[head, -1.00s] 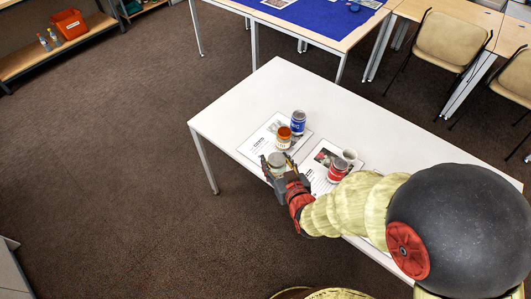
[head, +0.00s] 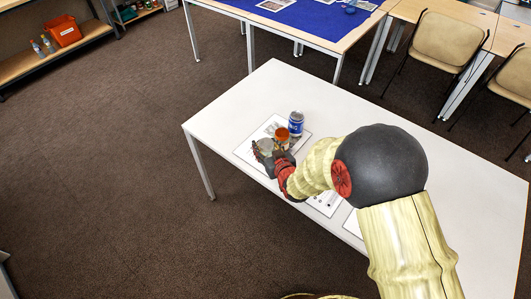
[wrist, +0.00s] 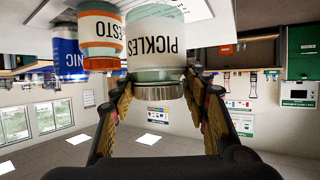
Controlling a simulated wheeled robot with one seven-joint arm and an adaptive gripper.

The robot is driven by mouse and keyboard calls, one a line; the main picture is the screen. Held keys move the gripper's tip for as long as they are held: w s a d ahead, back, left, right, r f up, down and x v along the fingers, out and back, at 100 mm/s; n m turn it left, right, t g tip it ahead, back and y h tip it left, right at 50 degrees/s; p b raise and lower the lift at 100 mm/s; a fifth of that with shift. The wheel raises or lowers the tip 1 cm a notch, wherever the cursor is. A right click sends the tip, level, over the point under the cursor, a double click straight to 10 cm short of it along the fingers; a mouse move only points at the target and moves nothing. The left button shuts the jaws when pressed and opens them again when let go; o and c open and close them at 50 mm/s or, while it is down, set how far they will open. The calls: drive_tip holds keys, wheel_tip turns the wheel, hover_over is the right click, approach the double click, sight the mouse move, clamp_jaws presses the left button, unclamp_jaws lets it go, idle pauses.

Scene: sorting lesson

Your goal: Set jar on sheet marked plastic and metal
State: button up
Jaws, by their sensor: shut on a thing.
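My gripper (wrist: 158,110) is shut on a jar labelled PICKLES (wrist: 155,35), with its fingers on either side of the metal lid. The wrist view is upside down, so the lid shows lowest. In the head view the pale jar (head: 265,144) is over the leftmost printed sheet (head: 243,151), and my gripper (head: 268,154) is at that sheet's near side. I cannot tell whether the jar's base touches the sheet. The sheet's heading is not readable. Two more sheets, a middle one (head: 325,204) and a right one (head: 353,224), are partly hidden by my arm.
A blue-covered table (head: 300,15) and chairs (head: 441,45) stand beyond.

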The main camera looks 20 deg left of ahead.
drive_tip(key=shift+w+a+f, duration=0.1)
drive_tip(key=shift+w+f, duration=0.25)
drive_tip(key=shift+f, duration=0.2)
drive_tip(key=shift+f+b, duration=0.85)
drive_tip(key=shift+f, duration=0.45)
drive_tip(key=shift+f, duration=0.2)
drive_tip(key=o, duration=1.3)
drive_tip(key=shift+s, duration=0.1)
drive_tip(key=shift+c, duration=0.2)
drive_tip(key=shift+r, duration=0.15)
drive_tip(key=shift+s+r, duration=0.1)
drive_tip(key=shift+r, duration=0.1)
drive_tip(key=p+v, duration=0.3)
drive_tip(key=v, duration=0.8)
drive_tip(key=shift+s+d, duration=0.25)
drive_tip(key=shift+d, duration=0.15)
